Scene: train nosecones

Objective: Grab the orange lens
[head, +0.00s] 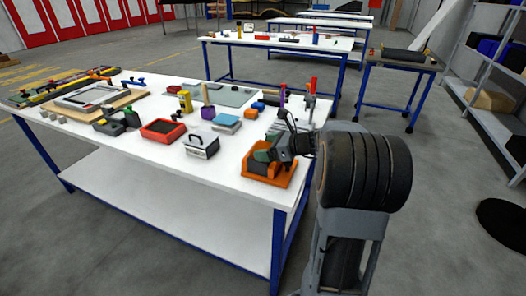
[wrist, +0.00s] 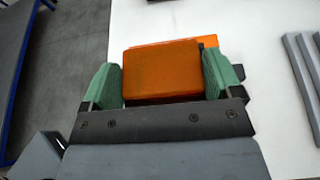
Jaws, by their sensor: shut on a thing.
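The orange lens (wrist: 162,72) shows in the wrist view as a block-like orange piece with a flat face. It sits between the two green finger pads of my gripper (wrist: 162,88), which is shut on it. In the head view my gripper (head: 264,153) is at the near right corner of the white table, low over an orange tray-like piece (head: 268,181). My gripper and wrist hide part of this piece there. I cannot tell whether the lens is apart from what lies beneath it.
The white table (head: 150,175) holds a black-handled box (head: 202,146), a red tray (head: 163,130), a blue block (head: 226,123) and a purple cup (head: 208,112). Grey bars (wrist: 300,75) lie to the right in the wrist view. The table's near edge is close to my gripper.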

